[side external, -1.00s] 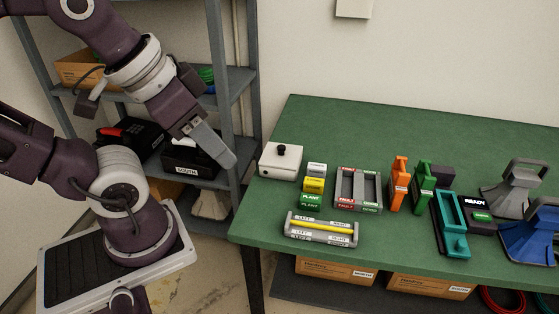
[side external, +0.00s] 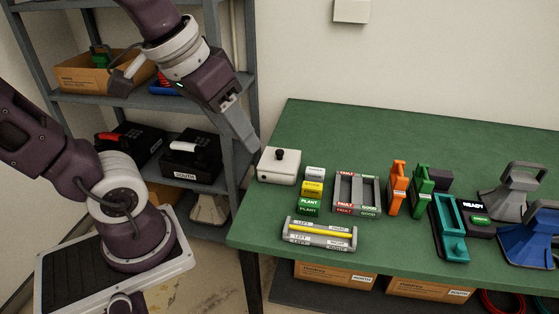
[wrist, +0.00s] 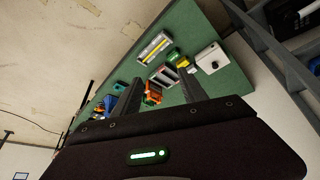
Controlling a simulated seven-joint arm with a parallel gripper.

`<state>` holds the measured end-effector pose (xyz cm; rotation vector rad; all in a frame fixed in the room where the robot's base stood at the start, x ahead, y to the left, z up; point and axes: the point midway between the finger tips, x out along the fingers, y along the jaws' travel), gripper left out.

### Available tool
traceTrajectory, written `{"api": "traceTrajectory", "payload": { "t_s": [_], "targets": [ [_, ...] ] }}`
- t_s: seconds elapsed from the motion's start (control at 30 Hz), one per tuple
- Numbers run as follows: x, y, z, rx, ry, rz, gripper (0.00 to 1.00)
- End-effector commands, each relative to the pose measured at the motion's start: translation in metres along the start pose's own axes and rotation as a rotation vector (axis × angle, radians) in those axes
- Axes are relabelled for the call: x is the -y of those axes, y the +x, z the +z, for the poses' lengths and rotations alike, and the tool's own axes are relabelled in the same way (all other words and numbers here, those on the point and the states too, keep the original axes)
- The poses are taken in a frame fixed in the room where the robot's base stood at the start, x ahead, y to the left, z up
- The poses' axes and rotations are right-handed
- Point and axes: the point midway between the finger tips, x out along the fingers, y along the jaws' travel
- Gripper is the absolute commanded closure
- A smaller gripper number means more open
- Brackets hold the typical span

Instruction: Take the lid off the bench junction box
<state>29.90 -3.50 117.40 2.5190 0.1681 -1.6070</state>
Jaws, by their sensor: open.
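The bench junction box (side external: 279,168) is a small white box with a black knob on its lid, at the left back of the green bench. The lid sits closed on it. In the wrist view the box (wrist: 209,60) is right of my fingers, with its knob facing me. My gripper (side external: 252,146) is just left of the box and above it in the side view, tilted down to the right, apart from the knob. Its two fingers (wrist: 160,90) stand apart in the wrist view with nothing between them. The side view shows the fingers overlapping.
Small yellow, white and green blocks (side external: 311,190) stand right of the box. A metal shelf rack (side external: 240,110) is close behind my gripper. The bench's back strip is clear.

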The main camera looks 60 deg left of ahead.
Motion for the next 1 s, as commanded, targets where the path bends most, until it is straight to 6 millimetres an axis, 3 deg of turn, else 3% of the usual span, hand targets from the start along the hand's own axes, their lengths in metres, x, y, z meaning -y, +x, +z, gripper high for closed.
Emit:
{"api": "traceTrajectory", "payload": {
  "t_s": [0.03,0.13,0.2,0.33,0.4,0.5,0.6,0.87,1.0],
  "targets": [
    [0.006,0.01,-0.03,0.042,-0.112,-0.019,0.5],
    [0.029,0.043,-0.091,0.113,-0.38,-0.065,0.5],
    [0.056,0.079,-0.128,0.16,-0.573,-0.108,0.5],
    [0.121,0.164,-0.173,0.237,-0.923,-0.203,0.5],
    [0.157,0.209,-0.179,0.266,-1.082,-0.253,0.5],
    [0.195,0.26,-0.177,0.294,-1.247,-0.31,0.5],
    [0.216,0.287,-0.171,0.308,-1.335,-0.343,0.5],
    [0.224,0.323,-0.159,0.313,-1.363,-0.353,0.5],
    [0.225,0.349,-0.152,0.315,-1.361,-0.354,0.5]
  ]
}}
